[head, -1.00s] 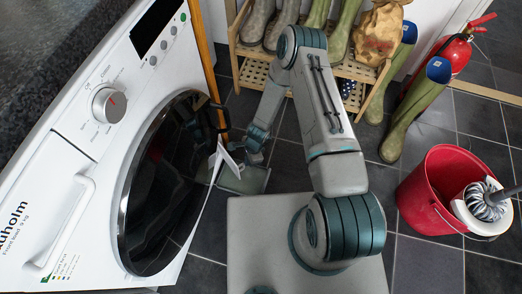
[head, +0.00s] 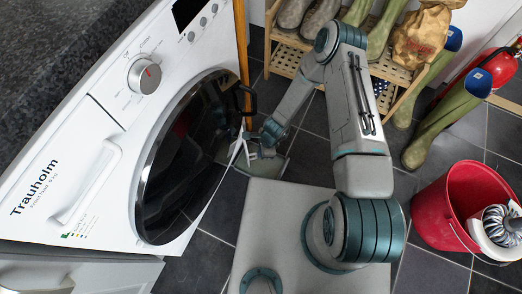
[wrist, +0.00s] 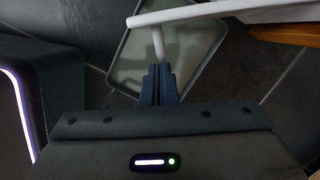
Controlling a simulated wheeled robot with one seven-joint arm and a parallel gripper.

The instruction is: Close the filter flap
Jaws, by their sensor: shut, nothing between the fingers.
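The filter flap (head: 238,149) is a small white panel low on the front of the white washing machine (head: 112,128). It stands out from the machine front, open. In the wrist view the flap (wrist: 195,12) is a thin white bar across the top, with a short white stub pointing down towards my fingers. My gripper (head: 256,150) is shut and empty beside the flap. In the wrist view the fingertips of my gripper (wrist: 159,68) are right at the end of the stub; I cannot tell whether they touch.
A shallow grey-green tray (wrist: 198,58) lies on the tiled floor under the flap. The round door with its black handle (head: 246,99) is above. A boot rack (head: 283,58) stands behind, and a red bucket (head: 443,212) stands at right.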

